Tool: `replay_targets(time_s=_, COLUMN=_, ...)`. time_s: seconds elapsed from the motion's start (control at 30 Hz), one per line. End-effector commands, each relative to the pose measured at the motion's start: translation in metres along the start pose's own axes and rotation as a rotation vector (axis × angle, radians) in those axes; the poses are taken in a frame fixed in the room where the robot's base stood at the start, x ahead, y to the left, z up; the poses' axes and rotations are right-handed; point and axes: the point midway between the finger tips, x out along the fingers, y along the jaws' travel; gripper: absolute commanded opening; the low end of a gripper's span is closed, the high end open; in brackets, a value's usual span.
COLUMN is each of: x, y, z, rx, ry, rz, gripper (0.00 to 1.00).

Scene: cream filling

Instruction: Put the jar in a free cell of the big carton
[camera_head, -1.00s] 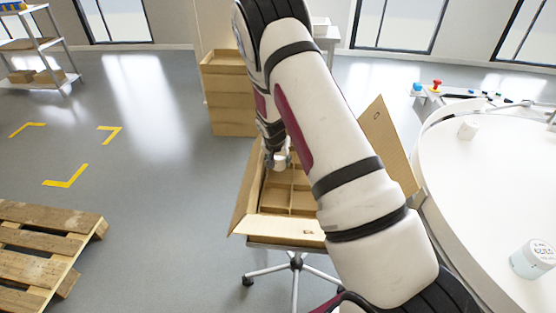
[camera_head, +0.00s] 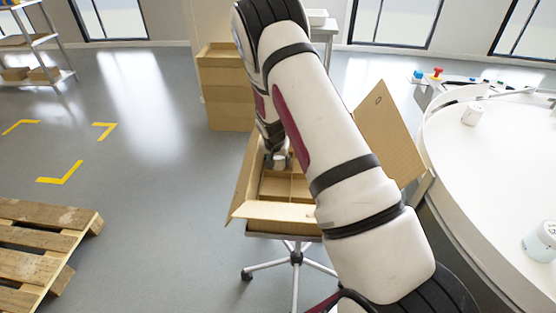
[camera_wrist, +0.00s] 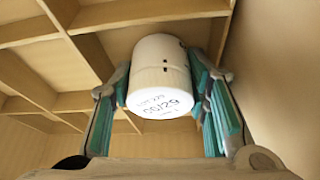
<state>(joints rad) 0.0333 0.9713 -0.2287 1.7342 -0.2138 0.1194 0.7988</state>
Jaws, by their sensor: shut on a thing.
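A white jar (camera_wrist: 160,70) with dark printed text on its end is between the teal-padded fingers of my gripper (camera_wrist: 162,95) in the wrist view. My gripper is shut on it. The big carton (camera_head: 272,212) is open on a wheeled stand, with dividers (camera_wrist: 102,55) forming cells. In the wrist view the jar is over the cells, close to the carton's side wall (camera_wrist: 278,60). In the head view my gripper (camera_head: 277,160) is at the far left part of the carton, and my arm hides much of the carton. I cannot tell how deep the jar is.
A round white table (camera_head: 500,170) at the right holds a small white jar (camera_head: 473,114) and a larger jar (camera_head: 542,241). The carton's raised flap (camera_head: 388,130) stands beside the table. A pallet (camera_head: 40,245) lies on the floor at left.

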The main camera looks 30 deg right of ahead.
Motion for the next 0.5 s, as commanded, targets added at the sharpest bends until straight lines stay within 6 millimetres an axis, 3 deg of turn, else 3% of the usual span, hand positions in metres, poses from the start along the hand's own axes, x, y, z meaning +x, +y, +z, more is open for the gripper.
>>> replay_targets(time_s=0.07, x=-0.0003, y=0.0, z=-0.0002, rx=0.0, ry=0.0, rz=0.0, gripper=0.12)
replay_targets(time_s=0.1, x=-0.0003, y=0.0, z=-0.0002, rx=0.0, ry=0.0, rz=0.0, gripper=0.49)
replay_targets(time_s=0.17, x=-0.0003, y=-0.0001, z=-0.0002, rx=0.0, ry=0.0, rz=0.0, gripper=0.63)
replay_targets(time_s=0.5, x=-0.0003, y=-0.0006, z=0.0001, rx=-0.001, ry=0.0, rz=-0.001, gripper=0.66)
